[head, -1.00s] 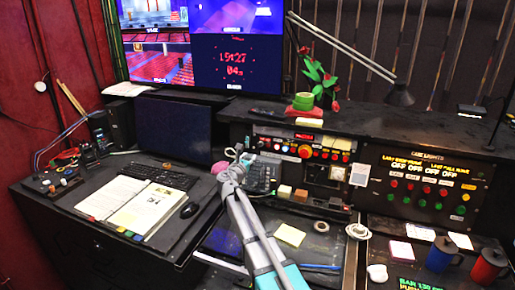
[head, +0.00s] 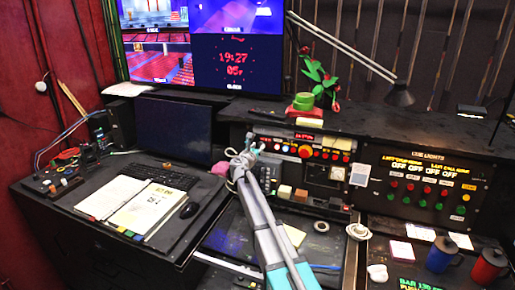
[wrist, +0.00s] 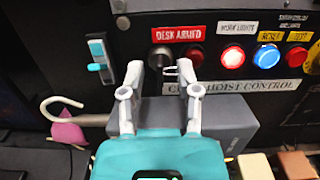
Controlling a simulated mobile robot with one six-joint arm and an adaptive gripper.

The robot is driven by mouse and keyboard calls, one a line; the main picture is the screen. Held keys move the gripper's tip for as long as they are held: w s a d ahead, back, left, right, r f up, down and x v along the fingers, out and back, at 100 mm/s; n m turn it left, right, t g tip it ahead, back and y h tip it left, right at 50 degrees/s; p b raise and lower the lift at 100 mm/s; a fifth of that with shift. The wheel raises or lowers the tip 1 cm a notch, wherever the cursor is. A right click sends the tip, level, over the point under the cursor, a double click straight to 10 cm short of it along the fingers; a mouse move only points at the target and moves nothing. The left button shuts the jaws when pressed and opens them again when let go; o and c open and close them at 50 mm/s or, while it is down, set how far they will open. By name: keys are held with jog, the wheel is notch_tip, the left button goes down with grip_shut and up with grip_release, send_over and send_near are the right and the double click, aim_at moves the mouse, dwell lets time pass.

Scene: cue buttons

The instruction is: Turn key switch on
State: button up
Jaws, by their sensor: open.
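A dark round knob (wrist: 160,59), which looks like the key switch, sits on the black panel under the red "DESK ARMED" label (wrist: 178,34). Its exact setting is hard to read. My gripper (wrist: 160,72) is open and empty, with its two fingertips just below and to either side of the knob in the wrist view. I cannot tell whether they touch the panel. In the head view my gripper (head: 245,157) is at the left end of the console panel, and the knob cannot be made out there.
A red light (wrist: 193,57) sits right beside the knob, near my right finger. A teal-handled lever (wrist: 98,52) is to the left. A pink object with a white hook (wrist: 66,127) is at lower left.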

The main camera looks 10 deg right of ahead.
grip_shut()
jog(key=shift+m, duration=0.4)
jog(key=m+h, duration=0.1)
jog(key=m, duration=0.3)
jog(key=shift+a+m+g, duration=0.1)
jog(key=shift+m+g, duration=0.3)
jog(key=m+p, duration=0.1)
jog(key=m, duration=0.4)
jog(key=shift+r+g, duration=0.1)
jog(key=shift+g, duration=0.3)
jog(key=m+p, duration=0.1)
jog(key=m, duration=0.3)
jog(key=shift+m+g, duration=0.3)
jog(key=shift+m, duration=0.1)
jog(key=shift+m+g+p, duration=0.3)
jog(key=shift+m+p, duration=0.05)
jog(key=shift+m, duration=1.65)
